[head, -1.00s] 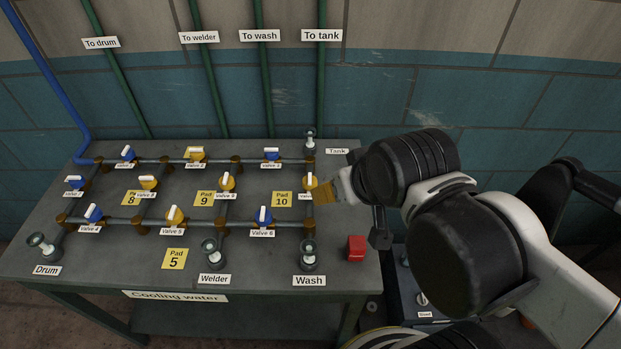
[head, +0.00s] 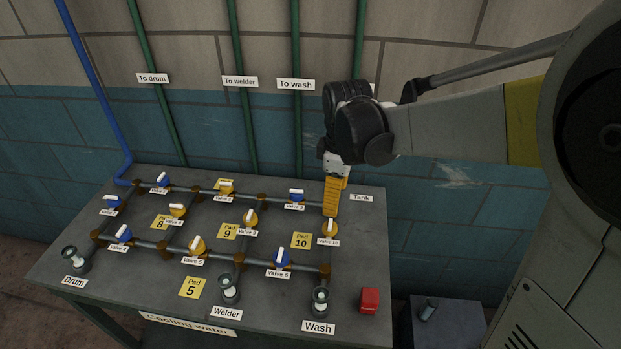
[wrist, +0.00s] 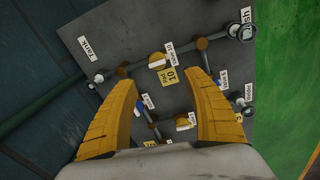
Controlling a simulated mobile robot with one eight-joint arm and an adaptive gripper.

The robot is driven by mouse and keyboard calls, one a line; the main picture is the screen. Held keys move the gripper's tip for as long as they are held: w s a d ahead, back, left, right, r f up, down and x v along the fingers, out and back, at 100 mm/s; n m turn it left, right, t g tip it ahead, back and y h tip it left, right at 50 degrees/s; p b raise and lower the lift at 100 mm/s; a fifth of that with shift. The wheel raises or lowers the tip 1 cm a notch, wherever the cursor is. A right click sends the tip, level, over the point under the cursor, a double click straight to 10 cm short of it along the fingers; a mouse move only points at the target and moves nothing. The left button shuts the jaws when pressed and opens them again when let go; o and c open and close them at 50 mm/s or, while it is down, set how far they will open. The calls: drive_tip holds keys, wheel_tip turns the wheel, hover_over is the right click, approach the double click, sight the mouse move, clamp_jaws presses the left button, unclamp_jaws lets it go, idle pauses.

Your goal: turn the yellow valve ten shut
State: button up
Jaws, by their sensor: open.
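The yellow valve 10 (head: 329,230) sits on the right-hand pipe of the table, beside the yellow Pad 10 plate (head: 301,240). Its white handle bar points up the picture, roughly along its pipe. In the wrist view the yellow valve with a white bar (wrist: 157,60) lies beyond the fingertips, by the Pad 10 plate (wrist: 168,77). My gripper (head: 333,210) has yellow fingers pointing down, above and behind valve 10, near the Tank end. In the wrist view my gripper (wrist: 168,88) is open with nothing between its fingers. The Tank fitting is hidden behind it in the head view.
Other blue and yellow valves stand close by on the pipe grid, including blue valve 6 (head: 281,258) and blue valve 3 (head: 297,195). The Wash fitting (head: 320,301) stands in front. A red block (head: 369,300) sits at the table's right edge.

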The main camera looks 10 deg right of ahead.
sight(330, 224)
drive_tip(key=shift+w+f+n+g, duration=0.5)
drive_tip(key=shift+w+f+n, duration=0.5)
drive_tip(key=shift+f, duration=0.25)
wheel_tip(330, 224, down, 11)
drive_tip(key=b, duration=0.3)
drive_tip(key=shift+r+b, duration=0.15)
drive_tip(key=shift+b, duration=0.2)
drive_tip(key=c, duration=1.2)
